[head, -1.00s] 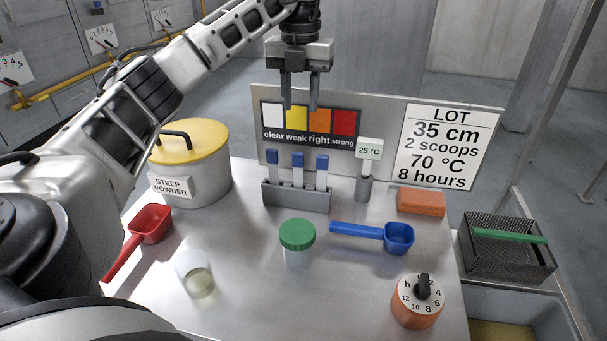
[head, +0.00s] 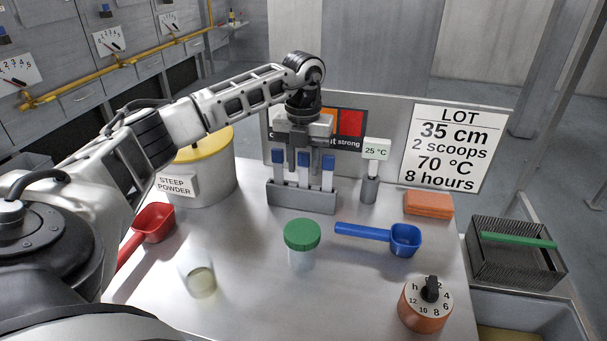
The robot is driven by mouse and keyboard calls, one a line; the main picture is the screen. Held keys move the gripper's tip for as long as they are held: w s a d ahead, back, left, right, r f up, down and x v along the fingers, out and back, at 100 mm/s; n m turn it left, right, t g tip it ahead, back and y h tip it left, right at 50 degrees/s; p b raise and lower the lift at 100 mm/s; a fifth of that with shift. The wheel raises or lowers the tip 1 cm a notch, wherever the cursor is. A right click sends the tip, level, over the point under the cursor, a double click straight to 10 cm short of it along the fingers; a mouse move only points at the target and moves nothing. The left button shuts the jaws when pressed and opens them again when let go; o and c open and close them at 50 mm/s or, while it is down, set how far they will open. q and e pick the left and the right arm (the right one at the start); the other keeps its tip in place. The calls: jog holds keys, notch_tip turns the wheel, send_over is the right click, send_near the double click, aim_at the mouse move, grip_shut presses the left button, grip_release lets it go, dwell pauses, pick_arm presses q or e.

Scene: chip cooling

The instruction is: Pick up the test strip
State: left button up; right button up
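Three white test strips with blue tops, left (head: 278,157), middle (head: 304,160) and right (head: 328,161), stand upright in a grey rack (head: 301,198). My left gripper (head: 303,164) points down over the rack. Its fingers are apart, and in the picture one lies on each side of the middle strip's blue top. I see no clear contact with the strip, and the exact depth is hard to tell. My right gripper is not in view.
A colour chart board (head: 393,110) stands behind the rack. A thermometer (head: 370,186) is right of the rack. A green-lidded jar (head: 301,243), blue scoop (head: 404,239) and beaker (head: 198,277) stand in front. The steep powder pot (head: 216,178) is at left.

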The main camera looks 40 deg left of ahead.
pick_arm(q)
jog(key=shift+f, duration=0.45)
jog(key=shift+c, duration=0.3)
grip_shut()
jog(key=shift+r, duration=0.1)
